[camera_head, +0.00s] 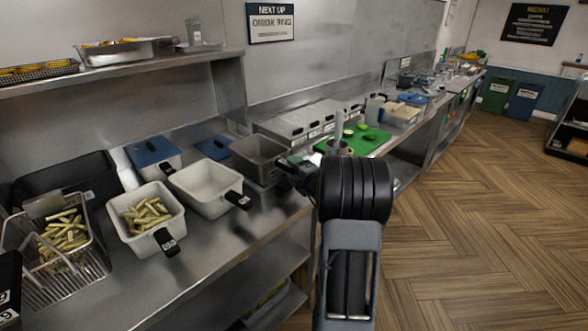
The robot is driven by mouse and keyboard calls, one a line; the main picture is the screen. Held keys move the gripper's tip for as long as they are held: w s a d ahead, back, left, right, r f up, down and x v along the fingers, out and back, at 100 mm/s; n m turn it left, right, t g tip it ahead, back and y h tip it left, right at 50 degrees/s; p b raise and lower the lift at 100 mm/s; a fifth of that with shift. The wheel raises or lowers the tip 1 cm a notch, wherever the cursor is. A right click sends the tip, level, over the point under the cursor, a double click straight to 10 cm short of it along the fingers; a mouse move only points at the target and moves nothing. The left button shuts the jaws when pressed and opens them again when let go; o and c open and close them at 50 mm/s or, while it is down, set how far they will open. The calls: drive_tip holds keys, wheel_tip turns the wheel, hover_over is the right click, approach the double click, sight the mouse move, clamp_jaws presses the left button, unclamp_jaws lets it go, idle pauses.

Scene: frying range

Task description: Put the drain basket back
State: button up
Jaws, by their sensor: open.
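A wire basket (25,232) holding cut fries stands at the far left of the steel counter, on a wire rack. To its right a white basket (171,206) with a black handle also holds fries. An empty white basket (208,187) with a black handle stands beside it. A grey rectangular container (255,158) stands further right. I cannot tell which of these is the drain basket. My gripper (297,172) is at the counter's front edge, right of the grey container, partly hidden by my own arm. It is open, and nothing shows held in it.
Blue-lidded boxes (154,150) stand behind the baskets, and a black bin (65,178) stands at the left. A green cutting board (366,141) with cut vegetables lies beyond my arm. A shelf (120,66) with trays hangs above. The wooden floor at right is clear.

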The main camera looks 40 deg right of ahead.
drive_tip(key=s, duration=1.3)
drive_tip(key=shift+s, duration=0.3)
drive_tip(key=s+a+f+n+g+y, duration=0.3)
drive_tip(key=a+n+g, duration=0.4)
drive_tip(key=n, duration=0.8)
drive_tip(key=s+a+f+n+g+y, duration=0.4)
drive_tip(key=a+n, duration=0.5)
drive_tip(key=n, duration=0.6)
drive_tip(key=s+a+r+n+g+h+p, duration=0.1)
drive_tip(key=s+a+r+n+h+p, duration=0.1)
drive_tip(key=n, duration=1)
drive_tip(key=s+a+r+n+g+h+p, duration=0.2)
drive_tip(key=a+r+n+h, duration=0.3)
drive_tip(key=n, duration=0.7)
drive_tip(key=a+r, duration=0.2)
drive_tip(key=a, duration=0.2)
drive_tip(key=shift+s+r, duration=0.15)
drive_tip(key=shift+r, duration=0.15)
